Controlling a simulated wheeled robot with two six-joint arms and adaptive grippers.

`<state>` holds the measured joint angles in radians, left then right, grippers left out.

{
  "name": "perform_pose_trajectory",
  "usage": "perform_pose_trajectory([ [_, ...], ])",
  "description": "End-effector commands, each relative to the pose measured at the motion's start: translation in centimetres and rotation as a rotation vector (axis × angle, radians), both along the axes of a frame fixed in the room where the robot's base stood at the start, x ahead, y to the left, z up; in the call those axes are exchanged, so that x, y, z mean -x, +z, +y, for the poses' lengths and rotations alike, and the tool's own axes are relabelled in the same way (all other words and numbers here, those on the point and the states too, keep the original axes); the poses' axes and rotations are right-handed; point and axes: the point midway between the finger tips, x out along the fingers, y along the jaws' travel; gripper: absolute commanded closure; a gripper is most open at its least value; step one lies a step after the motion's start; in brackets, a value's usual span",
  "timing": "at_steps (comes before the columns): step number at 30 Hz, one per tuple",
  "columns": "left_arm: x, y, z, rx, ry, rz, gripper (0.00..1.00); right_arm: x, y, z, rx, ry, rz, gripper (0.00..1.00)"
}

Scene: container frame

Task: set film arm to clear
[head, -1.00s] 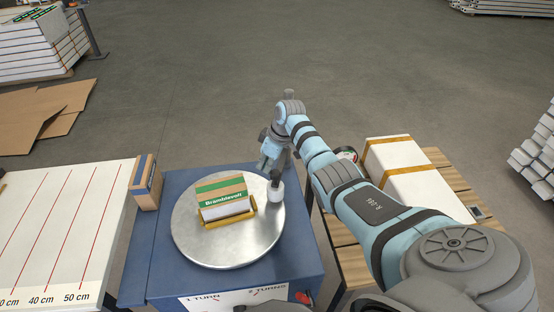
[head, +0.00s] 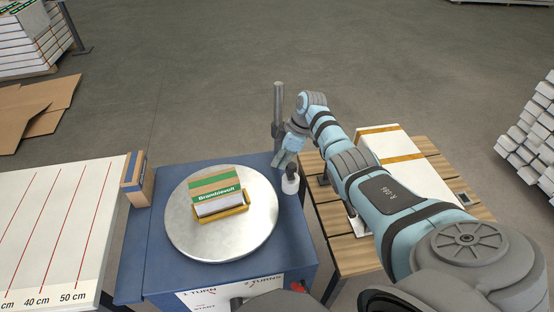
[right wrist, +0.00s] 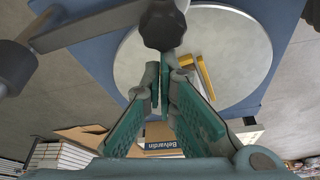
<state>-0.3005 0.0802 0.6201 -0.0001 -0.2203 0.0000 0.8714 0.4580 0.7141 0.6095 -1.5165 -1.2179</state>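The film arm's dark upright post (head: 278,115) stands at the turntable base's back right corner. A white roll with a dark knob on top (head: 290,184) hangs beside it, just right of the round metal turntable (head: 222,247). In the right wrist view the grey bar (right wrist: 85,27) runs from the post to the dark knob (right wrist: 162,28). My right gripper (head: 287,160) is right at the knob, its teal fingertips (right wrist: 164,85) nearly together with nothing clearly held; contact is hard to tell. A green and brown carton (head: 216,188) sits in a yellow bracket on the turntable. My left gripper is out of view.
A slatted wooden table (head: 345,255) with a long white box (head: 385,140) stands right of the blue base (head: 150,265). A marked measuring table (head: 50,220) is at left. Floor behind is open.

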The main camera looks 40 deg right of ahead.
Motion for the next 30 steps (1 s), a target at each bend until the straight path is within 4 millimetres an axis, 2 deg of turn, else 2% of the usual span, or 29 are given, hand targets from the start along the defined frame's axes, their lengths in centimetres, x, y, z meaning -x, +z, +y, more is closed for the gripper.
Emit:
perform_pose_trajectory([
  [10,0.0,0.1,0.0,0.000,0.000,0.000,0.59,0.2,-0.2,-0.2,0.010,-0.007,0.011,1.00],
  [17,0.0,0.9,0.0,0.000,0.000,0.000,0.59,-1.2,0.1,2.8,0.006,-0.008,0.006,1.00],
  [24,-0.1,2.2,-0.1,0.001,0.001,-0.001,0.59,-0.2,5.4,1.2,0.008,-0.017,0.001,1.00],
  [30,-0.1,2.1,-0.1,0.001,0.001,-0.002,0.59,0.5,8.5,0.2,0.005,-0.020,0.002,1.00],
])
